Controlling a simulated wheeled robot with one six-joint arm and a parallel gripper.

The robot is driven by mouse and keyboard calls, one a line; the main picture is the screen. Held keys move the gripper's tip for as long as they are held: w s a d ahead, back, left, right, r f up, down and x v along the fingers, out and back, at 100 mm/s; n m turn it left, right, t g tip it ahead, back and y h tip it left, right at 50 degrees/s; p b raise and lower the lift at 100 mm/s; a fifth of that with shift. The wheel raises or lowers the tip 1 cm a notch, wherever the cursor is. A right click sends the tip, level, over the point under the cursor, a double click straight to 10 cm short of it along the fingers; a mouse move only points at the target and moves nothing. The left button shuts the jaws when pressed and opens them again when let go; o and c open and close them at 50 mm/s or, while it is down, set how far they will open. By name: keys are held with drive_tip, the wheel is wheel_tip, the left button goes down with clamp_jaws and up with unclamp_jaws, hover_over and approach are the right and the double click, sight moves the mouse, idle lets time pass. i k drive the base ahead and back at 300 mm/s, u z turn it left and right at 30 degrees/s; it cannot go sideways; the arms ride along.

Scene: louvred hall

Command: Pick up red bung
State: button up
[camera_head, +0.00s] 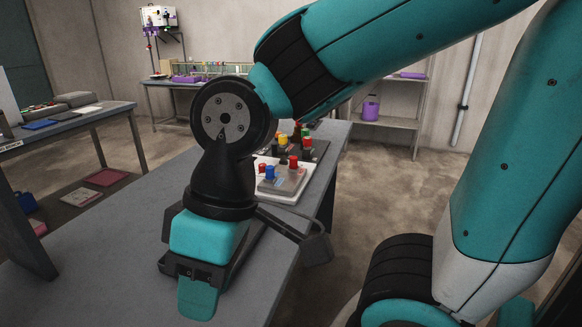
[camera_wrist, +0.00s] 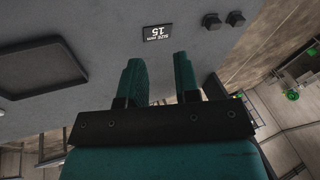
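My gripper (camera_head: 197,298) hangs low over the grey table (camera_head: 115,245) in the head view. In the wrist view my gripper (camera_wrist: 158,68) is open, its two teal fingers apart with nothing between them. Red-topped pieces stand on the table beyond my wrist in the head view: one (camera_head: 293,161) on a white tray (camera_head: 283,193) near a blue-topped piece (camera_head: 270,171), another (camera_head: 307,142) farther back. Which one is the red bung I cannot tell. No red piece shows in the wrist view.
The wrist view shows a size label (camera_wrist: 158,32) marked 15, a dark recessed tray (camera_wrist: 38,67) and two small black pieces (camera_wrist: 235,18). A yellow-topped piece (camera_head: 283,140) stands near the red ones. A side table (camera_head: 60,128) is at left, shelving (camera_head: 390,120) behind.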

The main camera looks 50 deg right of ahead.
sight(293, 159)
drive_tip(key=z, duration=2.3)
drive_tip(key=i, duration=1.35)
drive_tip(key=u, duration=2.9)
